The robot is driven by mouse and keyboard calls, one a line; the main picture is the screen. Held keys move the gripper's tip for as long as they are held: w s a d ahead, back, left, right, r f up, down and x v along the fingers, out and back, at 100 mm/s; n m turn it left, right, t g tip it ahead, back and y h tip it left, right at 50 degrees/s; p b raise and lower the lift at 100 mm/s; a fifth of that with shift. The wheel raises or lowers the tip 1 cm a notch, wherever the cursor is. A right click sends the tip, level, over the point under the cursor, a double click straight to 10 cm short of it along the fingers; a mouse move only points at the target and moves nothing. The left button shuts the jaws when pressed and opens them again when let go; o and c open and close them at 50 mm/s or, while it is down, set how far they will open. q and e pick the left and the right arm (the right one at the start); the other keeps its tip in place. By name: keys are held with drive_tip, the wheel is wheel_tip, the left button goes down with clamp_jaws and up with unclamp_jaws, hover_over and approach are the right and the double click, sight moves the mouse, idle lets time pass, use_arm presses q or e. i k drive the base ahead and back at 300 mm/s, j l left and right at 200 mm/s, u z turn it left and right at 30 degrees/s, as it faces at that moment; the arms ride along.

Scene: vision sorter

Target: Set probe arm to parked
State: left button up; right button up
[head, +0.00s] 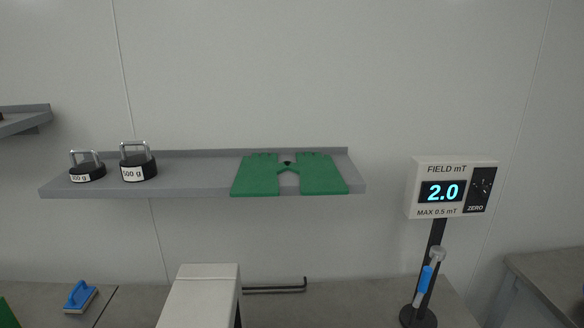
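A field meter (450,188) with a white case stands at the right on a black post (437,233). Its lit display reads 2.0, with "FIELD mT" above and "MAX 0.5 mT" below. In front of the post is a short arm with a blue grip (424,280) and a grey rounded upper end (437,254); this looks like the probe arm. It stands nearly upright, tilted slightly to the right at the top. I cannot tell which setting this is. Neither of my grippers is in view.
A grey wall shelf (200,175) holds two labelled weights (87,170) (138,165) and a pair of green gloves (322,175). Below are a blue brush (80,295), a white box-shaped body (203,290) and a dark bent rod (275,289). Another bench (550,275) is at right.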

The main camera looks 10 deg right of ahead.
sight(437, 254)
drive_tip(key=k+l+z, duration=0.1)
drive_tip(key=z, duration=1)
